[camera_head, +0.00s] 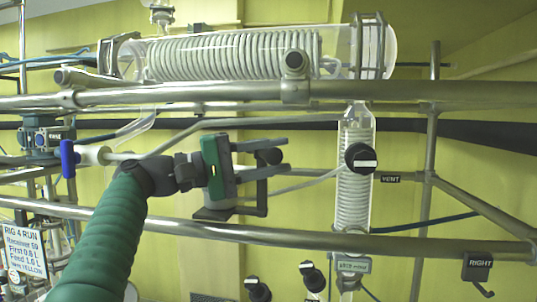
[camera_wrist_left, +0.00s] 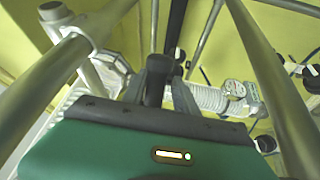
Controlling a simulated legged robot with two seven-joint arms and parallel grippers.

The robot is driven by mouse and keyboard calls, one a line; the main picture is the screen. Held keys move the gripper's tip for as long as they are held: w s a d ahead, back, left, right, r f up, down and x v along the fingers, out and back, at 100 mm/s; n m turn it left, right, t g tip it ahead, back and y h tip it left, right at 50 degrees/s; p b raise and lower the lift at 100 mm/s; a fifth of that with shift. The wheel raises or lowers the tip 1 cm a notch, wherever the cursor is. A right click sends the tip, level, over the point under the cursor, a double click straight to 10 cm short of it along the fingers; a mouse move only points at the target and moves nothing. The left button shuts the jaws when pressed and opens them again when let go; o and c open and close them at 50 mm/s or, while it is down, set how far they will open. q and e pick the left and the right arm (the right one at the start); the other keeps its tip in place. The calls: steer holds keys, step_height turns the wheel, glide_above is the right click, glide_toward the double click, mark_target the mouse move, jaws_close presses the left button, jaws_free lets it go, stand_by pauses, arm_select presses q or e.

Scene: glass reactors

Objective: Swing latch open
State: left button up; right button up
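My left gripper (camera_head: 280,159) is held out to the right in front of the pipe frame, left of the glass column (camera_head: 354,205). Its two grey fingers look apart, with a dark rounded piece showing between or behind them. I cannot tell whether that piece is part of the gripper. The left wrist view shows the fingers (camera_wrist_left: 168,85) beyond the green gripper body, pointing towards a ribbed coil. No part is clearly recognisable as the latch. A black knob with a white bar (camera_head: 360,157) sits on the column, right of the fingertips and apart from them. My right gripper is not in view.
A horizontal coiled glass condenser (camera_head: 235,55) lies above the upper metal rail (camera_head: 400,93). The lower rail (camera_head: 300,237) runs below my gripper. A blue-handled valve (camera_head: 68,158) is at left. Several black knobs stand at the bottom.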

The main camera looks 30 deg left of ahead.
arm_select(q)
steer(key=shift+o, duration=0.5)
steer(key=shift+w+d, duration=0.25)
steer(key=shift+w, duration=0.15)
steer(key=shift+s+a, duration=0.2)
steer(key=shift+s, duration=0.15)
steer(key=b+v, duration=0.3)
steer(key=v, duration=1.3)
